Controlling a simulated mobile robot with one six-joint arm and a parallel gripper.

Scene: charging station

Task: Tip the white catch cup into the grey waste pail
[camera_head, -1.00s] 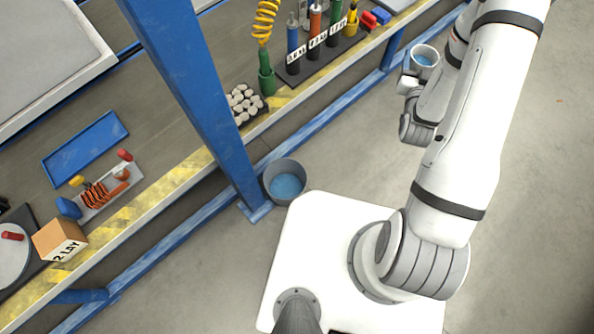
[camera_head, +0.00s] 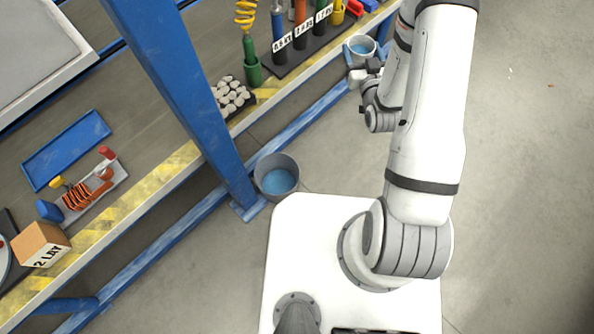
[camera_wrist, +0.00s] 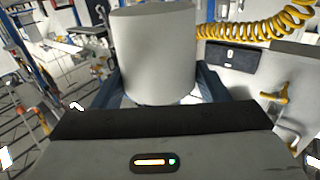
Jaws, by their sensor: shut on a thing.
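The white catch cup (camera_head: 359,47) is held upright in my gripper (camera_head: 366,72), near the front edge of the bench, with blue liquid showing inside it. In the wrist view the cup (camera_wrist: 154,52) stands between the two dark blue fingers of my gripper (camera_wrist: 155,92), which is shut on it. The grey waste pail (camera_head: 277,175) stands on the floor beside the foot of the blue post, with blue liquid in it. The cup is up and to the right of the pail in the head view, well apart from it.
The blue post (camera_head: 190,95) rises beside the pail. The bench's yellow-striped edge (camera_head: 150,185) runs behind it. Bare floor (camera_head: 520,200) is clear at right.

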